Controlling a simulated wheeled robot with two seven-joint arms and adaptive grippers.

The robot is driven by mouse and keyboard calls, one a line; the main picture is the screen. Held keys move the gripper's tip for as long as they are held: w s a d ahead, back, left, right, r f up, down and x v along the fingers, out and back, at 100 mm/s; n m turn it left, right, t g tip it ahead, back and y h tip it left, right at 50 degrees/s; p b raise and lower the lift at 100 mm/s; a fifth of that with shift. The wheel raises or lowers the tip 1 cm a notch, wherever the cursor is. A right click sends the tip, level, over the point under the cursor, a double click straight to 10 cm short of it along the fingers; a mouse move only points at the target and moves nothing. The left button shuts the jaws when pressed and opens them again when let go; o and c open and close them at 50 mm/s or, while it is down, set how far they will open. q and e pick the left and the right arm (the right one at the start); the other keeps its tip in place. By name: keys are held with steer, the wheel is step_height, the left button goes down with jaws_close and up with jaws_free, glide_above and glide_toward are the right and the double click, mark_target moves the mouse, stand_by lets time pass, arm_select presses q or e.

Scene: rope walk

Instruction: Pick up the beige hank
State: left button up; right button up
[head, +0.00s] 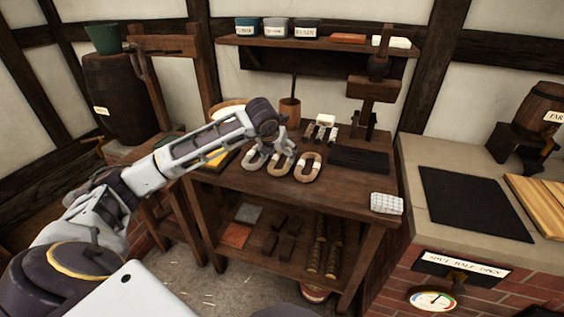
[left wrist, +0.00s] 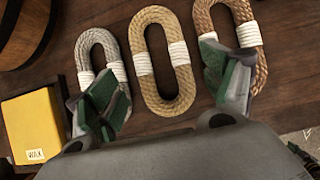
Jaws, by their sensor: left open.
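The beige hank (left wrist: 157,96) is a rope loop with white bindings on both sides, lying flat on the dark wooden bench. It is the middle of three hanks in the left wrist view, and its near end shows in the head view (head: 279,174). My left gripper (head: 275,152) is open and empty above the hanks. In the left wrist view, its green-padded fingers (left wrist: 165,90) stand either side of the beige hank, apart from it. The left finger overlaps the grey hank (left wrist: 84,46) in the picture, the right finger the brown hank (left wrist: 255,75). My right gripper is not in view.
A yellow wax block (left wrist: 35,124) lies left of the hanks. On the bench (head: 345,188) are a dark slab (head: 358,160) and a white gridded block (head: 386,203). A shelf (head: 310,43) with labelled tubs hangs above. A brick counter (head: 425,215) stands at right.

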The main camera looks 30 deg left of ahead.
arm_select(q)
steer(key=shift+x, duration=2)
steer(key=shift+w+a+f, duration=0.1)
steer(key=shift+w+f, duration=0.3)
steer(key=shift+f, duration=0.05)
arm_select(e)
steer(key=shift+w+a+r, duration=0.1)
steer(key=shift+w+r, duration=0.4)
steer(key=shift+w, duration=0.3)
steer(key=shift+s+f, duration=0.1)
arm_select(q)
steer(key=c, duration=0.8)
steer(key=shift+c, duration=0.2)
arm_select(e)
steer(key=shift+s+f, duration=0.1)
steer(key=shift+s, duration=0.25)
arm_select(q)
steer(key=shift+r, duration=0.1)
arm_select(e)
steer(key=shift+w, duration=0.1)
